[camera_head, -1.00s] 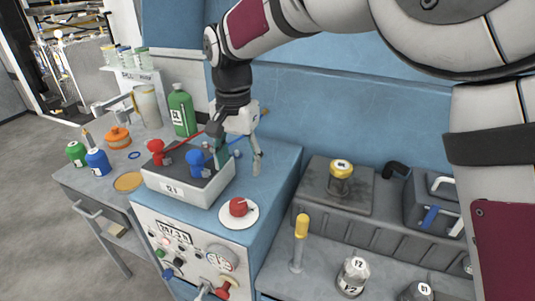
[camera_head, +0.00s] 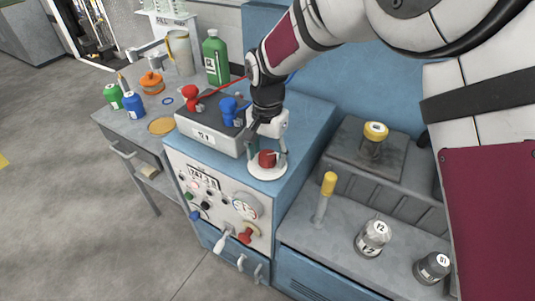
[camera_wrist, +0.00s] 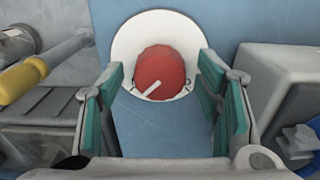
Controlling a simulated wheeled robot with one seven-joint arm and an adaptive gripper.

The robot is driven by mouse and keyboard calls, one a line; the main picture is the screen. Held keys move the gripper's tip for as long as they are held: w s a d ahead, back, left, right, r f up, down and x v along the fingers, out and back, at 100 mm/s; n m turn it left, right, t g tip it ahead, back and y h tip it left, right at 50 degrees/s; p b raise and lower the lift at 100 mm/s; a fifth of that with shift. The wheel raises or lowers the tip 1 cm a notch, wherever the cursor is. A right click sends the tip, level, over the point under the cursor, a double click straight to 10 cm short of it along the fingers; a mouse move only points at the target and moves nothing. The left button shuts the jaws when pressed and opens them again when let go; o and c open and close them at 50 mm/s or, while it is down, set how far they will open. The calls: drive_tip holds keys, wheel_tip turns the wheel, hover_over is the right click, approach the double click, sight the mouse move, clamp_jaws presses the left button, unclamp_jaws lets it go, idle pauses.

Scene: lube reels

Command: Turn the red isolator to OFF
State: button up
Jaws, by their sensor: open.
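The red isolator (camera_head: 268,159) is a round red knob on a white round plate (camera_head: 266,175) on top of the blue cabinet, near its front right corner. In the wrist view the red knob (camera_wrist: 161,70) lies ahead between the fingers, with a pale pointer slanting to its lower left. The white plate (camera_wrist: 124,42) rings it; no lettering can be read. My gripper (camera_head: 267,158) is above the isolator, pointing down. In the wrist view my gripper (camera_wrist: 161,82) is open, its green pads on either side of the knob. I cannot tell whether they touch it.
A grey battery (camera_head: 205,137) with red and blue terminal clamps stands left of the isolator. The yellow-topped lever (camera_head: 327,187) stands to the right. A front panel (camera_head: 215,205) with knobs and a gauge lies below. Bottles and pots stand on the left bench.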

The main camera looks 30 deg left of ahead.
drive_tip(key=shift+f, duration=0.3)
drive_tip(key=c, duration=1.2)
drive_tip(key=shift+o, duration=0.2)
